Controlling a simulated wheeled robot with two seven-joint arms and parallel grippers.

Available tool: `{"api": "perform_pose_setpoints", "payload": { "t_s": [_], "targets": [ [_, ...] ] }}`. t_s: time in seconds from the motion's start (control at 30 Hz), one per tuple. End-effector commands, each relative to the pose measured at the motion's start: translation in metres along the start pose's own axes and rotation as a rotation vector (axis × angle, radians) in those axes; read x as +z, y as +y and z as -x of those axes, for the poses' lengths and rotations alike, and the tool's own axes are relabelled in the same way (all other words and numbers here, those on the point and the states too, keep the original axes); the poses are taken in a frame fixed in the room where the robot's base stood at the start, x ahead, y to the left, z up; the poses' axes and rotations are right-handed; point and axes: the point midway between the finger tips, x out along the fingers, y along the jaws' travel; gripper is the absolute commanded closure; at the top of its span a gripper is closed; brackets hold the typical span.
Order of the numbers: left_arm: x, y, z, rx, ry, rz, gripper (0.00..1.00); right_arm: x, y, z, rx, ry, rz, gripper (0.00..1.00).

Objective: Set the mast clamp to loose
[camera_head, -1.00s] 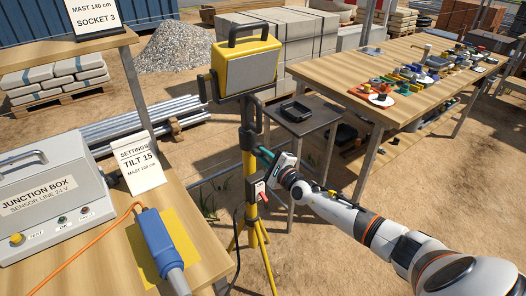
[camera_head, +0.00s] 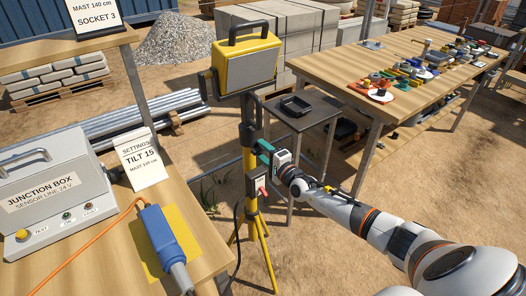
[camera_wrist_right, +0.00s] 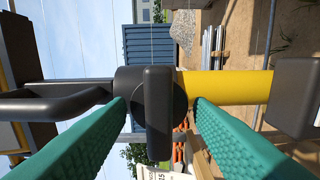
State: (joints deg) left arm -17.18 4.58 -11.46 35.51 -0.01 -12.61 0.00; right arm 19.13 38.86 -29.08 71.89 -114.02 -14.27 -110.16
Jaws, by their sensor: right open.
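The yellow mast (camera_head: 249,165) stands on a tripod and carries a yellow floodlight (camera_head: 246,66) on top. The dark mast clamp (camera_head: 250,130) sits below the floodlight, at the top of the yellow tube. In the right wrist view its dark lever (camera_wrist_right: 158,110) lies across the mast, over a round hub. My right gripper (camera_head: 262,152) is open beside the mast, just below the clamp. Its green fingers lie on either side of the lever, with visible gaps; I cannot tell contact. My left gripper is not in view.
A box with a red switch (camera_head: 257,185) hangs on the mast below my gripper. A small dark table (camera_head: 306,120) with a tray stands behind. The wooden bench (camera_head: 190,215) at left holds a junction box (camera_head: 50,195), a blue connector (camera_head: 163,238) and a TILT 15 card (camera_head: 142,160).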

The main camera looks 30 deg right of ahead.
Motion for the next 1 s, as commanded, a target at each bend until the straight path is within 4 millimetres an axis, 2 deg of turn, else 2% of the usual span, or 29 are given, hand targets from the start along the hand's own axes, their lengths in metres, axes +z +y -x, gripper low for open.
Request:
{"api": "perform_pose_setpoints", "payload": {
  "t_s": [0.03,0.1,0.4,0.8,1.0],
  "targets": [
    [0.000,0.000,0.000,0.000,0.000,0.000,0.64,0.000,0.000,0.000,0.000,0.000,0.000,0.44],
    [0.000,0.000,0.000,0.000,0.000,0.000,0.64,0.000,0.000,0.000,0.000,0.000,0.000,0.36],
    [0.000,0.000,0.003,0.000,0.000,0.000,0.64,0.000,0.001,0.003,0.000,0.000,0.000,0.36],
    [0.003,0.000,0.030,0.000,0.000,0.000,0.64,0.000,0.003,0.050,-0.002,0.001,0.000,0.36],
    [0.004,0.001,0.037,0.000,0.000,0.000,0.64,0.000,0.002,0.068,0.000,0.001,-0.001,0.36]
  ]
}}
